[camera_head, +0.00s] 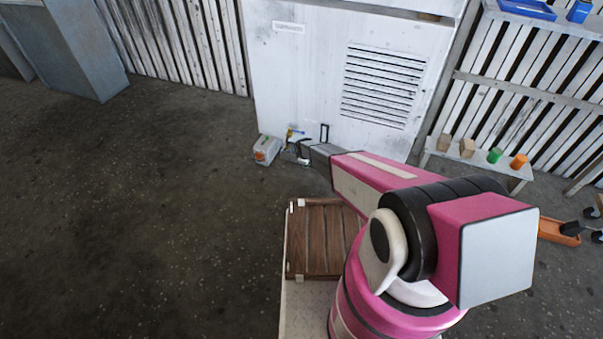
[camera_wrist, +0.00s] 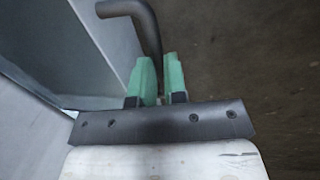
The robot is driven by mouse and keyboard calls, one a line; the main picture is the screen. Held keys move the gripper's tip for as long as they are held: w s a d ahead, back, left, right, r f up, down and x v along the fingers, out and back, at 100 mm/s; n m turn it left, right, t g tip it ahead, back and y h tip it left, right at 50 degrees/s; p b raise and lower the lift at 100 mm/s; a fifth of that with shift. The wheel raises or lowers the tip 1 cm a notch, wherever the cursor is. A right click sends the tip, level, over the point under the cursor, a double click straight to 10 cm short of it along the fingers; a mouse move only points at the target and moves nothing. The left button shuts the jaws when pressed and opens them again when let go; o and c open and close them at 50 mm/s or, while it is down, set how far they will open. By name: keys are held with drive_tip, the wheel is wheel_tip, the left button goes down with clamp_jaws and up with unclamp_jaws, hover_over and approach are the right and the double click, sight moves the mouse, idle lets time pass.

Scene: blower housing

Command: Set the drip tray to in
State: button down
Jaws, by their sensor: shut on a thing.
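The white blower housing (camera_head: 300,75) stands at the back. In the wrist view a dark bent bar handle (camera_wrist: 149,30) runs down between the green fingertips of my gripper (camera_wrist: 158,62). My gripper is shut on this handle, beside a pale grey panel (camera_wrist: 95,45). In the head view my gripper (camera_head: 297,152) is low at the foot of the housing, small and partly hidden by my wrist.
A pale box with an orange label (camera_head: 267,150) stands on the floor just left of my gripper. A low bench (camera_head: 478,164) with small blocks is at the right. An orange tray (camera_head: 557,232) lies at far right. The floor (camera_head: 130,220) at left is clear.

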drive_tip(key=shift+w+d, duration=0.25)
drive_tip(key=shift+w, duration=0.4)
drive_tip(key=shift+w+d, duration=0.2)
drive_tip(key=shift+w, duration=0.45)
drive_tip(key=shift+w+d, duration=0.25)
drive_tip(key=shift+w, duration=0.4)
drive_tip(key=c, duration=1.2)
unclamp_jaws()
drive_tip(key=shift+w, duration=0.1)
drive_tip(key=shift+o, duration=0.2)
drive_tip(key=shift+s, duration=0.2)
drive_tip(key=s+a+r, duration=0.1)
drive_tip(key=s+a, duration=0.2)
drive_tip(key=s, duration=0.5)
drive_tip(key=s+a, duration=0.3)
drive_tip(key=s, duration=0.6)
wheel_tip(320, 180, up, 10)
drive_tip(key=s, duration=0.2)
drive_tip(key=s+d+r+m, duration=0.2)
drive_tip(key=d+r, duration=0.3)
drive_tip(key=r, duration=0.3)
drive_tip(key=s+d+r+m, duration=0.1)
drive_tip(key=d+r+m, duration=0.2)
drive_tip(key=d+r, duration=0.2)
wheel_tip(320, 180, up, 3)
drive_tip(key=shift+s+f+m+g, duration=0.1)
drive_tip(key=shift+s+m+g, duration=0.2)
drive_tip(key=shift+s+g, duration=0.1)
